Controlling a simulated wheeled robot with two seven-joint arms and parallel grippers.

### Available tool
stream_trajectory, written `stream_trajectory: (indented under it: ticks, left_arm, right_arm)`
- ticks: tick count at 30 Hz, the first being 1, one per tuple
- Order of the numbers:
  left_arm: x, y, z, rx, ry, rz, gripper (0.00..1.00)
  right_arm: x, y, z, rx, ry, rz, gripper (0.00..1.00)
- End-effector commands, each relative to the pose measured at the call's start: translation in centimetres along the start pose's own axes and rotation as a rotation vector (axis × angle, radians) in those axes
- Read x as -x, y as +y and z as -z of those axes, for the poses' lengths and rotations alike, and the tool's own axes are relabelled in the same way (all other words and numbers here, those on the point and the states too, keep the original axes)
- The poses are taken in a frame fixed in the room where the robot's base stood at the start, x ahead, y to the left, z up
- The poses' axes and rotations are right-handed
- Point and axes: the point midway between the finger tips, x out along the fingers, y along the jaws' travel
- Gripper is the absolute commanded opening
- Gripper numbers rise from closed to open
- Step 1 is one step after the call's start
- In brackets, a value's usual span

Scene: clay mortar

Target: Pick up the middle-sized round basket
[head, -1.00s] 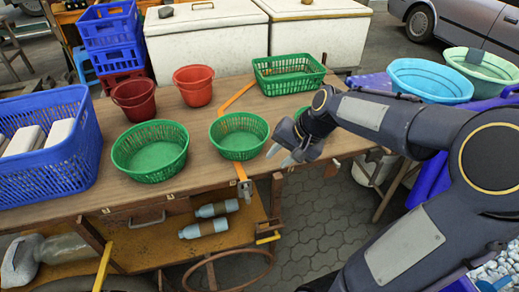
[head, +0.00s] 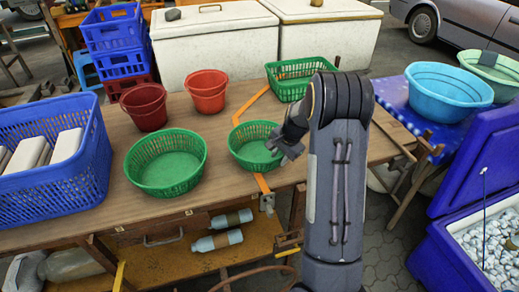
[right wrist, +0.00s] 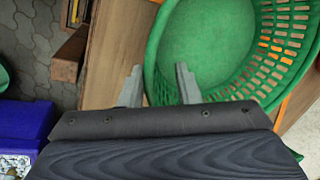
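The middle-sized round green basket (head: 253,150) stands upright on the wooden table, right of a larger round green basket (head: 166,165). My right gripper (head: 284,151) is at its right rim. In the right wrist view the basket (right wrist: 215,45) fills the upper right. There my right gripper (right wrist: 158,85) is open, with one finger over the basket's inside and the other outside, the rim between them. I cannot tell whether a finger touches the rim. My left gripper is not in view.
A blue crate (head: 95,165) with pale blocks stands at the left. Two red buckets (head: 207,97) and a rectangular green basket (head: 300,90) stand farther back. A blue cooler (head: 425,245) is at the right. Bare table (head: 225,185) lies between the round baskets.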

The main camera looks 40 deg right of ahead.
Motion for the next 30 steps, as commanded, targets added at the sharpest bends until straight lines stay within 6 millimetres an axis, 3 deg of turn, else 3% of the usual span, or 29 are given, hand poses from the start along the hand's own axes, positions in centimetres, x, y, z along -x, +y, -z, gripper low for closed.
stream_trajectory:
  ticks: [6,30]
  left_arm:
    - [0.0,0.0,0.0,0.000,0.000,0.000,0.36]
    - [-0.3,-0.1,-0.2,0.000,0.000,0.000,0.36]
  right_arm:
    - [-1.6,0.0,0.1,0.001,0.000,0.000,0.30]
    - [-2.1,0.2,0.0,0.001,0.000,0.001,0.30]
